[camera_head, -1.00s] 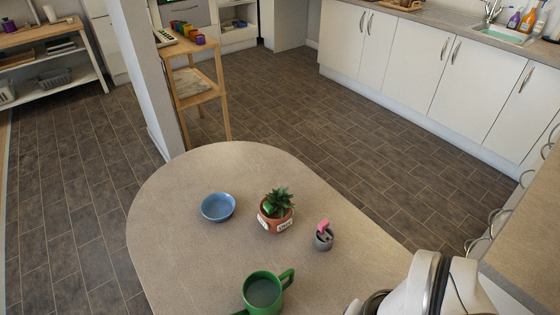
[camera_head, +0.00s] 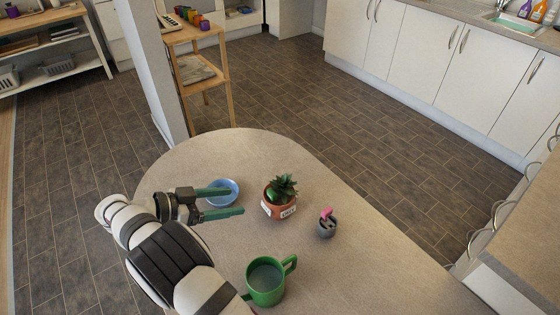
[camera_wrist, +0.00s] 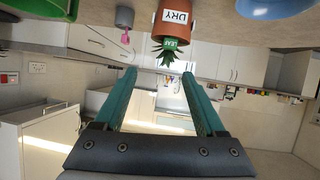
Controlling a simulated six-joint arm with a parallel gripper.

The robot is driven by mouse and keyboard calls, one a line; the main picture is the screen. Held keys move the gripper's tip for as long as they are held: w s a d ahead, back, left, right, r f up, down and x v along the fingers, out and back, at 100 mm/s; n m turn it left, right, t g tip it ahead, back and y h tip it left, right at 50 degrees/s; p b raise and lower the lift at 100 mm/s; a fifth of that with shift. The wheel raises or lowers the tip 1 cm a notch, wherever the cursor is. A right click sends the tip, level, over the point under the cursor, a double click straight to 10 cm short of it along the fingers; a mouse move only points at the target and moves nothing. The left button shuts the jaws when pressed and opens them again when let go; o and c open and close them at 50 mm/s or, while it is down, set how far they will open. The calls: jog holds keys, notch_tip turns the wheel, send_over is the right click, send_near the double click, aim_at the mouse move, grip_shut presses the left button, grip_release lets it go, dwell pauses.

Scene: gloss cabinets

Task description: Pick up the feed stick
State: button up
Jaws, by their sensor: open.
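A terracotta pot (camera_head: 275,208) with a spiky green plant (camera_head: 285,185) stands upright on the table. A small green tag (camera_wrist: 170,43), likely the feed stick, shows at the pot's rim in the wrist view; its lettering is too small to read surely. The wrist view is upside down and shows the pot (camera_wrist: 173,18) with a white label reading DRY. My gripper (camera_head: 236,201) is open and empty, its green fingers apart, pointing right toward the pot with a gap between. In the wrist view the plant is beyond and between the fingertips (camera_wrist: 158,72).
A blue bowl (camera_head: 231,184) lies partly behind my fingers. A grey cup (camera_head: 326,230) with a pink item stands right of the pot. A green mug (camera_head: 266,286) stands nearer. The table (camera_head: 330,275) is clear around them. White cabinets (camera_head: 420,65) line the back.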

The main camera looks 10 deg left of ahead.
aim_at(270, 192)
jog(key=shift+t, duration=0.5)
jog(key=x, duration=0.4)
jog(key=f+x, duration=0.1)
jog(key=x, duration=0.4)
jog(key=a+x, duration=0.1)
jog(key=x, duration=0.4)
jog(key=shift+w+f, duration=0.3)
jog(key=shift+w, duration=0.15)
grip_shut()
